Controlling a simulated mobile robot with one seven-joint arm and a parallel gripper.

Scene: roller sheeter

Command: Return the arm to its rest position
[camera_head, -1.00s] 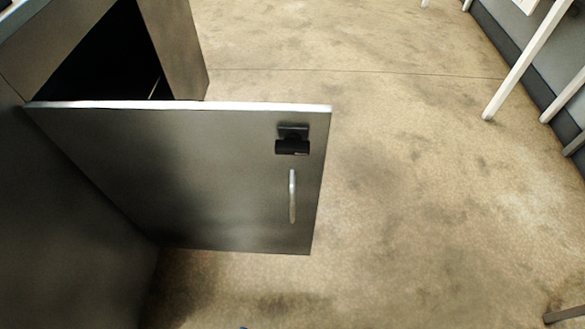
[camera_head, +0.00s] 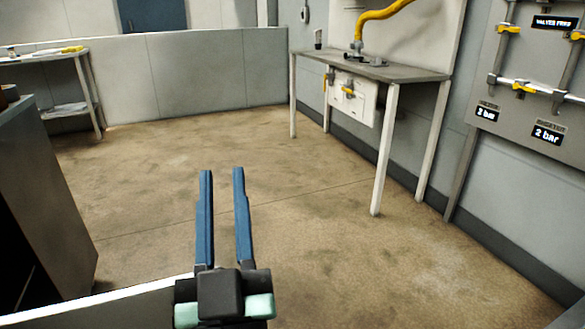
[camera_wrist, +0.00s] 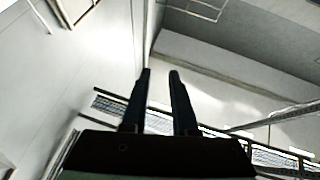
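My gripper (camera_head: 222,172) shows at the bottom middle of the head view, with two blue fingers pointing up and away. The fingers are apart with nothing between them. In the wrist view the two dark fingers (camera_wrist: 160,72) are also apart and empty, against pale walls and the ceiling. The gripper is above the floor and close to the top edge of the open cabinet door (camera_head: 130,300) at the lower left. I cannot tell whether it touches the door.
A grey cabinet (camera_head: 40,190) stands at the left. A table (camera_head: 375,68) with a yellow hose (camera_head: 388,13) stands at the back right. A valve panel (camera_head: 530,90) is on the right wall. A shelf table (camera_head: 45,58) is at the back left. The floor (camera_head: 290,200) between is clear.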

